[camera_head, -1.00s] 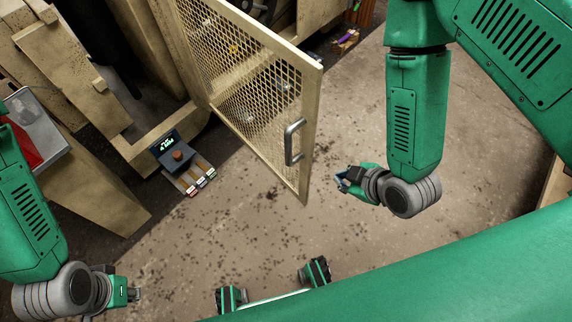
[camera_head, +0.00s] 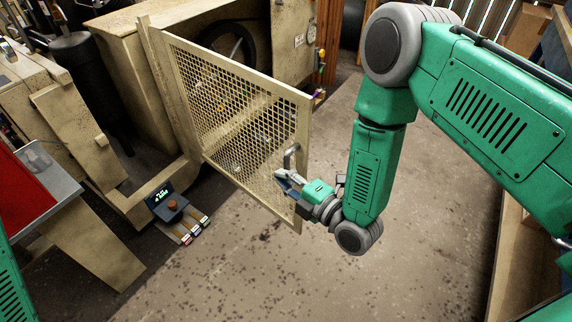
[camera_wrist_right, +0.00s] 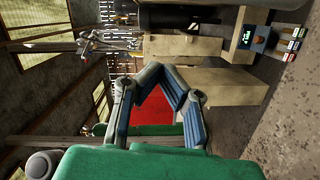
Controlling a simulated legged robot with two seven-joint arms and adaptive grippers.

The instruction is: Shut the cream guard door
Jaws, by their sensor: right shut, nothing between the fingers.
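The cream guard door (camera_head: 215,100) is a mesh panel in a cream frame, standing open and swung out from the cream machine housing. Its grey bar handle (camera_head: 291,158) is near the free edge. My right gripper (camera_head: 282,180) is just below the handle, in front of the door's free lower corner. It is shut and empty, its fingers pointing left. I cannot tell whether it touches the door. In the right wrist view its fingers (camera_wrist_right: 157,72) come together, and no door shows there. My left gripper is out of view.
A small control box (camera_head: 172,206) with a green display and an orange-brown knob sits low by the housing. The concrete floor (camera_head: 270,270) in front of the door is clear.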

